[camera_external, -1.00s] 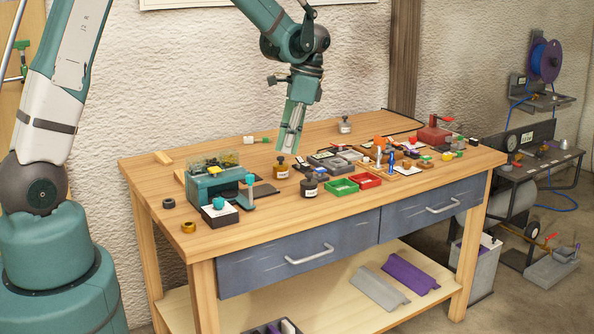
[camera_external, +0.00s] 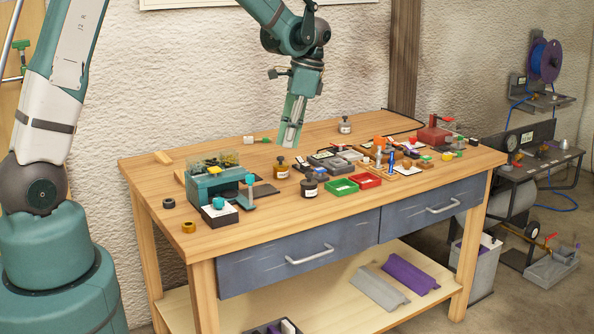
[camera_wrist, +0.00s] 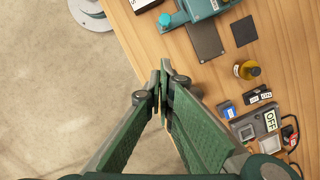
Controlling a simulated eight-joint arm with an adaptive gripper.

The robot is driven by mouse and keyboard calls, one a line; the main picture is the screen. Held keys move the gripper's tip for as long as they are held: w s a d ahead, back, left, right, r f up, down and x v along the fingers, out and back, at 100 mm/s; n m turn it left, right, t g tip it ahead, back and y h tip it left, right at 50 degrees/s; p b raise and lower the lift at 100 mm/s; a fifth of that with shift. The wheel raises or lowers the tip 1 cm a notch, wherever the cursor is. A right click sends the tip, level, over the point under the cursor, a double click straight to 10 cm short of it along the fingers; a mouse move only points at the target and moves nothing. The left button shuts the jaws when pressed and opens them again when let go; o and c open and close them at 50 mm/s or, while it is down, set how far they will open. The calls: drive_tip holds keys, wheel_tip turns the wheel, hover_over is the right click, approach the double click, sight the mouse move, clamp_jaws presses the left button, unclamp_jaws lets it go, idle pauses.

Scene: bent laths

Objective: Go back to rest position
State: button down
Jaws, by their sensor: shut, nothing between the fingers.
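My gripper (camera_external: 288,138) hangs above the back middle of the wooden workbench (camera_external: 155,184), pointing down. Its fingers are together with nothing between them. In the wrist view my gripper (camera_wrist: 160,92) also shows shut and empty, over the bench's edge with the floor on its left. No object touches the fingers.
A teal device (camera_external: 215,182) stands at the bench's left. Amber (camera_external: 282,168) and dark (camera_external: 309,186) bottles, a green tray (camera_external: 341,187) and a red tray (camera_external: 366,180) lie near the middle. Small tools crowd the right.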

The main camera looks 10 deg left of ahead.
drive_tip(key=s+a+r+n+t+h+b, duration=0.1)
drive_tip(key=s+a+r+n, duration=0.15)
drive_tip(key=a, duration=0.35)
drive_tip(key=s+a+r+n+t+h+b, duration=0.1)
drive_tip(key=s+a+r+n, duration=0.2)
drive_tip(key=a, duration=0.4)
drive_tip(key=s+a+r+n+t+b, duration=0.1)
drive_tip(key=s+a+r, duration=0.1)
drive_tip(key=a+r, duration=0.3)
drive_tip(key=s+a+f+n+t+b, duration=0.1)
drive_tip(key=s+a+n+t+b, duration=0.1)
drive_tip(key=s+a+n, duration=0.2)
drive_tip(key=s+a+f+n+t+b, duration=0.1)
drive_tip(key=s+a+n+t+b, duration=0.1)
drive_tip(key=s+a, duration=0.8)
drive_tip(key=shift+a+f+n+t+h, duration=0.3)
drive_tip(key=shift+a+n+t, duration=0.3)
drive_tip(key=shift+n, duration=0.35)
drive_tip(key=shift+s, duration=0.1)
idle(0.4)
